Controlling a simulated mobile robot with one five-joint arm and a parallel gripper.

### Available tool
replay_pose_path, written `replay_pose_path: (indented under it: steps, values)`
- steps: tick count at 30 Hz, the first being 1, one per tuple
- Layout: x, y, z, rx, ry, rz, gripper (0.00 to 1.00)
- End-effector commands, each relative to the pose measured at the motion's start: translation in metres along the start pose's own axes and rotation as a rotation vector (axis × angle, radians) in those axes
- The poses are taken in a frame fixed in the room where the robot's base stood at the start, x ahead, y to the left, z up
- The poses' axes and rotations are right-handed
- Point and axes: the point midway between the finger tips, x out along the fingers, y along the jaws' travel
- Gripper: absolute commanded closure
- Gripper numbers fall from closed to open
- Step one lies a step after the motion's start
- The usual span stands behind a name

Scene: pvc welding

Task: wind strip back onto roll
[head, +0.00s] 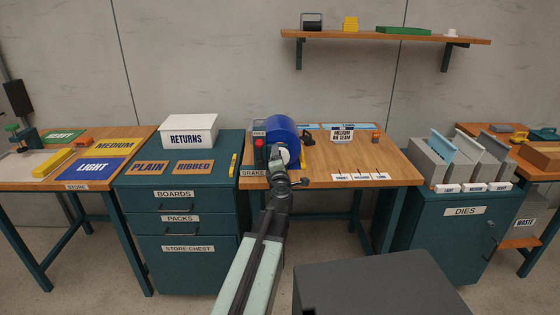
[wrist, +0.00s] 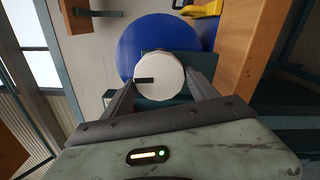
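A large blue roll (head: 284,130) stands at the back left of the middle bench. It also shows in the wrist view (wrist: 142,38), beyond a round white hub (wrist: 159,77) with a short dark mark on its face. The hub shows in the head view too (head: 282,155). My gripper (wrist: 160,82) is at the hub, with one finger on each side of it. The fingers are spread about the hub's width; whether they press on it or stand just clear, I cannot tell. My gripper (head: 279,171) partly hides the roll's front in the head view. No loose strip can be made out.
A box with a red button (head: 259,143) stands left of the roll, above a BRAKE label (head: 252,173). A seam sign (head: 343,134) and small labelled cards (head: 361,177) are on the bench (head: 395,160). The bench middle is mostly clear. A RETURNS box (head: 188,131) stands left.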

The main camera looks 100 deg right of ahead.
Motion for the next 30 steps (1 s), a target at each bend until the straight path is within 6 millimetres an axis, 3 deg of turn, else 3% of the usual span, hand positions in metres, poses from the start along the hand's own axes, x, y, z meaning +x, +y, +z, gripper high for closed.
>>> replay_pose_path:
  steps: [12, 25, 30]
  values:
    - [-0.003, -0.001, 0.004, 0.0, -0.007, -0.002, 0.14]
    - [-0.056, 0.002, -0.006, 0.0, 0.008, 0.002, 0.14]
    - [-0.061, -0.004, 0.015, 0.0, -0.018, -0.005, 0.14]
